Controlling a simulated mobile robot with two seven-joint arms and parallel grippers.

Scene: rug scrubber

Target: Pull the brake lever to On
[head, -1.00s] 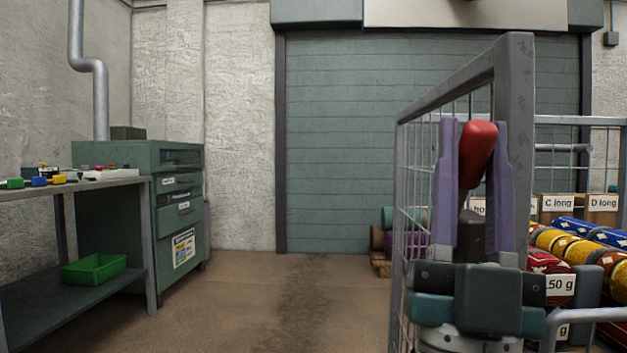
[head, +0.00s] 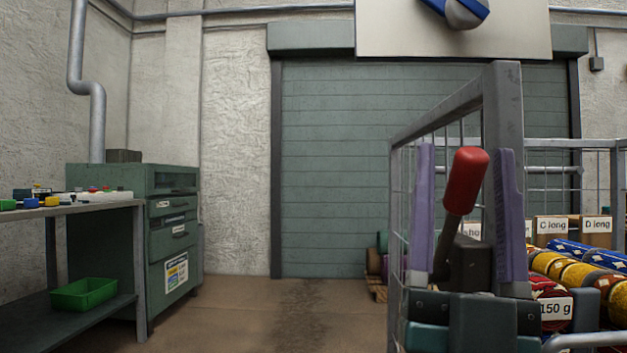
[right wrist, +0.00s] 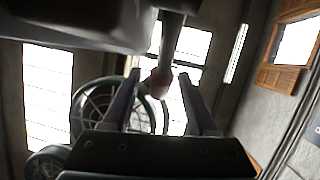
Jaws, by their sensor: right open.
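The brake lever (head: 464,182) has a red grip on a dark stem, rising from a dark block beside the grey cage post. It leans, its top tilted to the right in the head view. My right gripper (head: 464,150) is open, with one purple finger on each side of the lever and visible gaps to the red grip. In the right wrist view the lever's reddish end (right wrist: 160,83) shows between the spread fingers (right wrist: 160,77). No On marking is readable. My left gripper is not in view.
A grey wire cage (head: 503,130) stands close to my right gripper. Patterned rolls (head: 560,268) and labelled boxes lie at the right. A workbench (head: 90,208) with a green tray (head: 84,294) stands at the left. The floor (head: 270,315) between is clear.

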